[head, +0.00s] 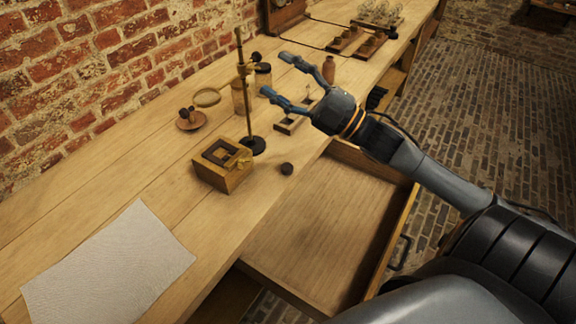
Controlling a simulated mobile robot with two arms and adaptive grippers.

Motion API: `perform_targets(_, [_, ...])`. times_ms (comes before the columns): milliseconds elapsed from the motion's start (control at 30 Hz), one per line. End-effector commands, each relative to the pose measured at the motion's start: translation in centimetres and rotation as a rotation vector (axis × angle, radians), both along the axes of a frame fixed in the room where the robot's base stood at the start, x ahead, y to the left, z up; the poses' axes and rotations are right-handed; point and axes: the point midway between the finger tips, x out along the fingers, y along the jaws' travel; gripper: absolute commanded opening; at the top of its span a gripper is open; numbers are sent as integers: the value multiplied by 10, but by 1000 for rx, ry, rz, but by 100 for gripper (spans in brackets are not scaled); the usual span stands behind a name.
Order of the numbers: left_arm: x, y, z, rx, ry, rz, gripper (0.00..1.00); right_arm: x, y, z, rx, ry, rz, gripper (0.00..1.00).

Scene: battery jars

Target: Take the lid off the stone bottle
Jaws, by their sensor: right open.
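A small brown bottle (328,68), which looks like the stone bottle, stands on the bench just behind my right gripper (278,75). Its lower part is hidden by the gripper, and I cannot make out a lid on it. My right gripper is open and empty, above the bench. Its two fingers point left, toward a glass jar with a dark top (263,75); I cannot tell whether they touch anything. My left gripper is not in view.
A brass stand (246,90) with a magnifier (207,97) is left of the gripper. A wooden box (222,165) and a small dark round object (287,169) are nearer. An open drawer (310,235) juts from the bench. A white cloth (108,265) lies front left.

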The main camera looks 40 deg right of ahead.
Motion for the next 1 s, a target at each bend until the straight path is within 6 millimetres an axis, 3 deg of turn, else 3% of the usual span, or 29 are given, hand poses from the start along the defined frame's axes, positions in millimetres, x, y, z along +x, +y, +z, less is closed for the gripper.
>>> perform_targets(67, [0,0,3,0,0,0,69,-13,34,20,-156,-144,97,58])
perform_targets(167, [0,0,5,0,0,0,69,-34,74,22,-374,-291,235,58])
perform_targets(300, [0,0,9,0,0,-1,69,-59,113,-7,-720,-422,430,58])
perform_targets(400, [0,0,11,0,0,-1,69,-67,120,-44,-995,-455,556,58])
perform_targets(533, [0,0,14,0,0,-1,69,-64,97,-94,-1375,-407,679,58])
perform_targets(667, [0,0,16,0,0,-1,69,-49,45,-129,-1734,-269,730,58])
perform_targets(800, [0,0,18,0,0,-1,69,-34,-10,-139,-2005,-97,714,58])
perform_targets(900, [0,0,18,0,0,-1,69,-28,-36,-139,-2109,-10,692,58])
perform_targets(1000, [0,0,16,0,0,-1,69,-25,-46,-142,-2152,31,679,58])
